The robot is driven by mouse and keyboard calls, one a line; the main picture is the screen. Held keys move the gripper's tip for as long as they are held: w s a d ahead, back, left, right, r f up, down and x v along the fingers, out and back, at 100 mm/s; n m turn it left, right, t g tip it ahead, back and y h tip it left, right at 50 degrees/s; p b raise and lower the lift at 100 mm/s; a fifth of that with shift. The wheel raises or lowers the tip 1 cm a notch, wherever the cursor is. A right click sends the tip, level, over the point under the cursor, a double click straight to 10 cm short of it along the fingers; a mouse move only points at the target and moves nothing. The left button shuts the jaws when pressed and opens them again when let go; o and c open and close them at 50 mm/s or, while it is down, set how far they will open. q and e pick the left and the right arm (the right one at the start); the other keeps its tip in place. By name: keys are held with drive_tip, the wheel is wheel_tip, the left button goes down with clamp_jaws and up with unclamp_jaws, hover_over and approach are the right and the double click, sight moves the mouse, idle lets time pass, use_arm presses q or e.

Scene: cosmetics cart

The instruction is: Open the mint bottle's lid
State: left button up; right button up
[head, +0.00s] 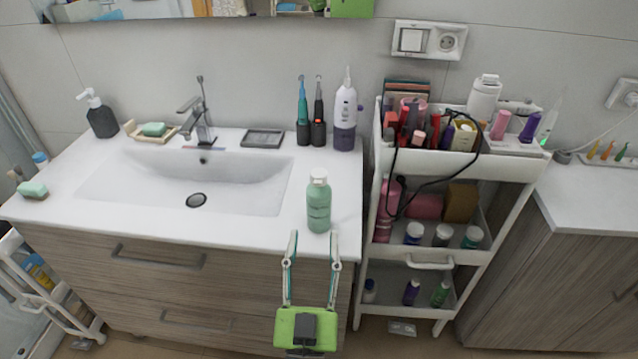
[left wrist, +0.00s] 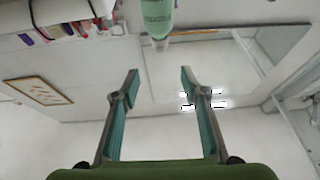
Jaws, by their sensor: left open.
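The mint bottle (head: 319,209) stands upright on the white sink counter near its front right edge. Its pale lid (head: 318,177) sits on top and looks closed. My left gripper (head: 315,252) is in front of the counter, open and empty, with its two fingers pointing toward the bottle. The fingertips are apart from the bottle, just short of its lower part. In the left wrist view, the bottle (left wrist: 157,16) shows at the top edge, partly cut off, beyond the gap between the open fingers (left wrist: 160,76). My right gripper is not in view.
The sink basin (head: 120,185) lies left of the bottle. A white cart (head: 510,167) full of cosmetics stands close on the right. The counter around the bottle is clear.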

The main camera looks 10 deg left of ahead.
use_arm(q)
drive_tip(key=p, duration=0.1)
approach(317, 184)
drive_tip(key=r+x, duration=0.1)
drive_tip(key=x, duration=0.4)
drive_tip(key=p+x, duration=0.1)
drive_tip(key=x, duration=0.1)
drive_tip(key=p+x, duration=0.1)
drive_tip(key=x, duration=0.2)
drive_tip(key=shift+w+f, duration=0.2)
drive_tip(key=shift+f, duration=0.2)
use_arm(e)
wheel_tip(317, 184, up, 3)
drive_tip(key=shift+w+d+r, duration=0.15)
use_arm(q)
drive_tip(key=c, duration=1.1)
